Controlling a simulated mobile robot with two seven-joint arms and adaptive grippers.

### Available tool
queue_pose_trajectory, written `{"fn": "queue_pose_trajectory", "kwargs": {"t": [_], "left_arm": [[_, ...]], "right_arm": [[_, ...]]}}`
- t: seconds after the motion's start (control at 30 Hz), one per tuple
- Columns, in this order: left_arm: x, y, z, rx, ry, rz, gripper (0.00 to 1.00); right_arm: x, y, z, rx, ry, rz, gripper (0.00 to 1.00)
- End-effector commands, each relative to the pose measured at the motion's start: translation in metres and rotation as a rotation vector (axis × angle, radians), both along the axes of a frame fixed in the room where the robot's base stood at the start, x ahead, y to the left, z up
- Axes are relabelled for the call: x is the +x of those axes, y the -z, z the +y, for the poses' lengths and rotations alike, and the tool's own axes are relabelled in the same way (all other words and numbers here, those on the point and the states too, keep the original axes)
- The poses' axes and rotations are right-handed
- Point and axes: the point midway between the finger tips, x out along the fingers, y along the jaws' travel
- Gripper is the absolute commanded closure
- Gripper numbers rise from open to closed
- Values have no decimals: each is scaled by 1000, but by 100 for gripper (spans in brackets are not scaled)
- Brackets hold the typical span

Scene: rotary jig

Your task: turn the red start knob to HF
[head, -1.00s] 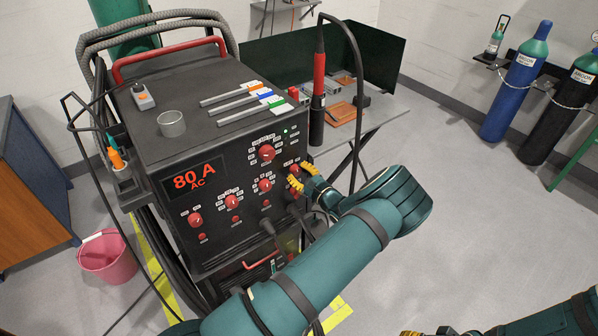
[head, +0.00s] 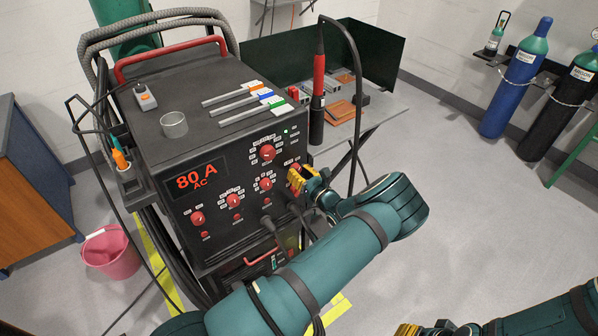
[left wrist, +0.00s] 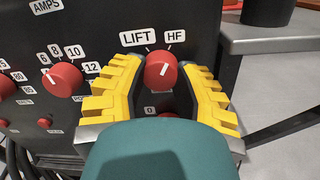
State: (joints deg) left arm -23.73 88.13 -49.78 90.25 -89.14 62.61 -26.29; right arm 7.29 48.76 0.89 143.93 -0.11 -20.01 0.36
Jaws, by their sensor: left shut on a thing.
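The red start knob (left wrist: 161,70) sits on the dark front panel of the welding machine, below the printed labels LIFT (left wrist: 137,38) and HF (left wrist: 175,36). Its white mark leans up and slightly right, toward the HF side. My left gripper (left wrist: 160,82) has one yellow finger on each side of the knob and is shut on it. In the head view my left gripper (head: 298,178) is at the panel's right edge and covers part of the knob. My right gripper (head: 408,330) shows only partly at the bottom edge; its jaw opening is unclear.
Cables plug in just below my left gripper. A table with a torch (head: 318,90) stands to the right.

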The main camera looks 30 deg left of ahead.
Motion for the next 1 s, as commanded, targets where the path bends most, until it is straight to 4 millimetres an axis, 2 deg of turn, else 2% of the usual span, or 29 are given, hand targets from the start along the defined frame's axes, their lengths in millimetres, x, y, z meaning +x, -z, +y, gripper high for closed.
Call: {"fn": "queue_pose_trajectory", "kwargs": {"t": [0.57,0.6,0.67,1.0], "left_arm": [[1,-1,0,13,2,26,100],[1,-1,0,13,2,26,52],[1,-1,0,12,2,27,34],[0,0,-2,11,1,27,34]], "right_arm": [[1,-1,0,0,1,-2,59],[1,-1,0,0,0,-1,59],[1,-1,0,0,0,-1,59],[1,-1,0,0,0,-1,59]]}}
